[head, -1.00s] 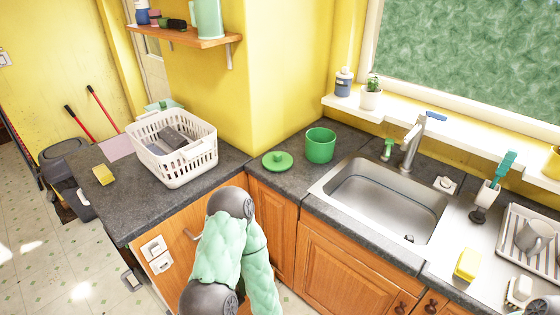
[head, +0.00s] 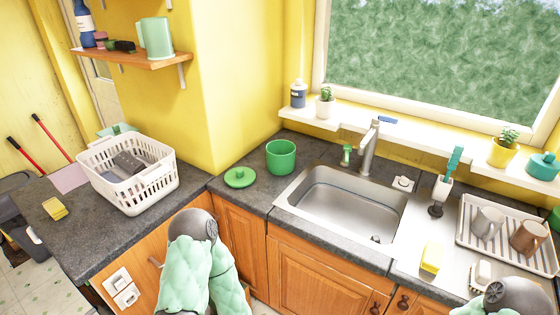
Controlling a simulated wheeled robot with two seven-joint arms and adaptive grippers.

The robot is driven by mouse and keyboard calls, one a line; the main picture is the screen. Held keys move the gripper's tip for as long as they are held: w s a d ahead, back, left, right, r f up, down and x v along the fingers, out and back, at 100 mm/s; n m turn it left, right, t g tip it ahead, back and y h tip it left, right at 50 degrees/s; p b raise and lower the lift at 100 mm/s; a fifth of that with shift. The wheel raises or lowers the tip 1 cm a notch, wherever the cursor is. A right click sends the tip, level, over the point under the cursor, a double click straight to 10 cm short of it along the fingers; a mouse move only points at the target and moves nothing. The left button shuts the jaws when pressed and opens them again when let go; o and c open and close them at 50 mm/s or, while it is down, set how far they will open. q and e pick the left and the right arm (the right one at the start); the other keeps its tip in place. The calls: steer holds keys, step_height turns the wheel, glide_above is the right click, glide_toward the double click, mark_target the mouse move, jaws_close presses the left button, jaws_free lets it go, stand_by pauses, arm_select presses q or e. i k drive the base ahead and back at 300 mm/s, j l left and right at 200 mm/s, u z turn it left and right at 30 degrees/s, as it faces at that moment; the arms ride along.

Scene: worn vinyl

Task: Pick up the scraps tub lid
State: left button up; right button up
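A round green lid with a knob (head: 240,177) lies flat on the dark counter, left of the sink. An open green tub (head: 281,157) stands just behind it to the right, apart from it. The lid is in plain sight, with nothing on it. My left arm's padded links and elbow show at the bottom, in front of the cabinet, but its gripper is out of view. Part of my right arm shows at the lower right corner; its gripper is out of view too.
A white basket (head: 128,176) with dishes stands on the left counter, near a yellow sponge (head: 55,208). The steel sink (head: 340,205) is right of the lid. A dish rack (head: 510,237) with mugs and a yellow block (head: 431,258) are further right. Counter around the lid is clear.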

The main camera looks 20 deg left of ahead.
mark_target(237, 177)
steer(key=u, duration=0.6)
steer(key=i+j+u, duration=0.1)
steer(key=u, duration=0.35)
steer(key=i+u, duration=0.2)
steer(key=u, duration=0.25)
steer(key=i+u, duration=0.15)
steer(key=u, duration=0.3)
